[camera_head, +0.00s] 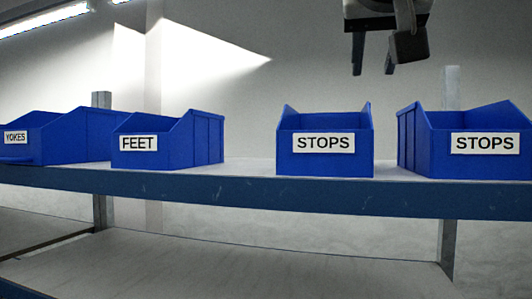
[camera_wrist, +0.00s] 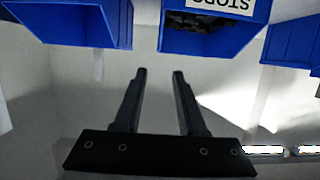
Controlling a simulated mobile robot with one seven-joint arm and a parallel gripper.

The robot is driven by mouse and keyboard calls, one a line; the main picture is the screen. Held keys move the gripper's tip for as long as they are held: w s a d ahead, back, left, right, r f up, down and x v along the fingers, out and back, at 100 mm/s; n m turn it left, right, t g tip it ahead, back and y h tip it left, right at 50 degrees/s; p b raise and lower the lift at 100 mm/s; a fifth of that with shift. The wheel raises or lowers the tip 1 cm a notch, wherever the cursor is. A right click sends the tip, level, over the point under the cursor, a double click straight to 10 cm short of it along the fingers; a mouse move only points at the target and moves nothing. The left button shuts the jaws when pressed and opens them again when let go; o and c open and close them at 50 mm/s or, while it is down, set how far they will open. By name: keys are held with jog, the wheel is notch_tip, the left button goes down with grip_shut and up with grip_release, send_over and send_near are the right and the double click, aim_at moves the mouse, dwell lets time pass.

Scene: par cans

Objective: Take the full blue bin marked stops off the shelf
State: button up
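Two blue bins marked STOPS stand on the shelf (camera_head: 240,190) in the head view: a middle one (camera_head: 325,165) and a right one (camera_head: 415,150). In the wrist view, which is upside down, the middle bin (camera_wrist: 215,43) shows dark pieces inside (camera_wrist: 198,22). The right bin (camera_wrist: 85,28) is cut by the top edge at the left there; no dark pieces show in its visible part. My gripper (camera_head: 373,68) is above the bins, between the two and nearer the middle one. Its fingers (camera_wrist: 159,72) are apart with nothing between them.
A blue bin marked FEET (camera_head: 180,145) and one marked YOKES (camera_head: 75,140) stand to the left on the same shelf. Gaps separate FEET from the middle bin and the two STOPS bins. A metal upright (camera_head: 452,90) rises behind the right bin. A lower shelf (camera_head: 230,265) is bare.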

jog(key=p, duration=0.2)
send_near(365, 113)
jog(key=x, duration=0.3)
jog(key=r+x, duration=0.1)
jog(key=x, duration=0.1)
jog(key=shift+w+d+f, duration=0.1)
jog(key=shift+w, duration=0.1)
jog(key=shift+p+x, duration=0.6)
jog(key=shift+x, duration=2.45)
jog(key=shift+s+f, duration=0.15)
grip_shut()
